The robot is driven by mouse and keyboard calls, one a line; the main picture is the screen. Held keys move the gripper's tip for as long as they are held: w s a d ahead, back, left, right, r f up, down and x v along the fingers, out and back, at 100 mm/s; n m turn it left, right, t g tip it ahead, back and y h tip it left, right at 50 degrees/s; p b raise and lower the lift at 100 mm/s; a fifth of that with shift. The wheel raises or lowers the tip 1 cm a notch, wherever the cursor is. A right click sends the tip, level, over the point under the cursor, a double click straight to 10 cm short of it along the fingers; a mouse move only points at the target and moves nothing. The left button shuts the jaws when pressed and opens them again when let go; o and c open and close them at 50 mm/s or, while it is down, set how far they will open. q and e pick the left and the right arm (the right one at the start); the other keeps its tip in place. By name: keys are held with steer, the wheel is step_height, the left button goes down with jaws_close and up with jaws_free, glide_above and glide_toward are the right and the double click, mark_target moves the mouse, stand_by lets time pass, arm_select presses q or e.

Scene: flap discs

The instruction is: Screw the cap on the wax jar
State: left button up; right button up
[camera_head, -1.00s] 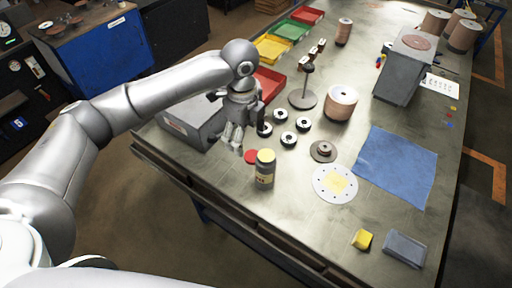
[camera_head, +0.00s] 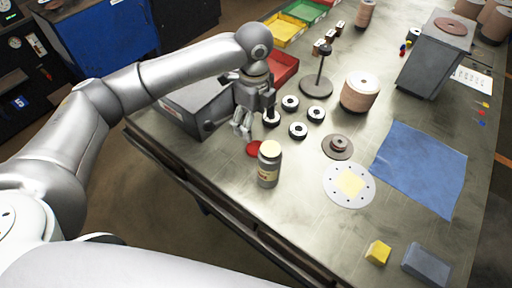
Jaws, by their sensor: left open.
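The wax jar (camera_head: 268,169) stands upright near the table's front edge, its open top showing pale yellow wax. A red disc, which looks like the cap (camera_head: 254,149), lies on the table just behind and left of the jar, partly hidden by it. My left gripper (camera_head: 241,130) points down just above and behind the cap, its fingers apart and empty. I cannot tell its exact height over the table. My right gripper is not in view.
A grey box (camera_head: 198,106) stands left of my left gripper. Several black-and-white rings (camera_head: 298,130) lie to its right. A brown flanged disc (camera_head: 338,147), a white perforated disc (camera_head: 349,186) and a blue cloth (camera_head: 420,167) lie further right.

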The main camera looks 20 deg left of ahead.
arm_select(q)
glide_above(256, 148)
steer(key=shift+a+f+p, duration=0.15)
steer(key=shift+f+p, duration=0.25)
steer(key=shift+f, duration=2.45)
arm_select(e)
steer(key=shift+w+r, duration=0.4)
arm_select(q)
step_height(256, 148, down, 4)
steer(key=shift+r+p, duration=0.1)
steer(key=shift+p, duration=0.65)
steer(key=shift+w+f, duration=0.1)
steer(key=shift+f, duration=0.6)
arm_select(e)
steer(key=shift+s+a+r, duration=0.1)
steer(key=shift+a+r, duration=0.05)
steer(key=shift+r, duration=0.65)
arm_select(q)
steer(key=c, duration=0.8)
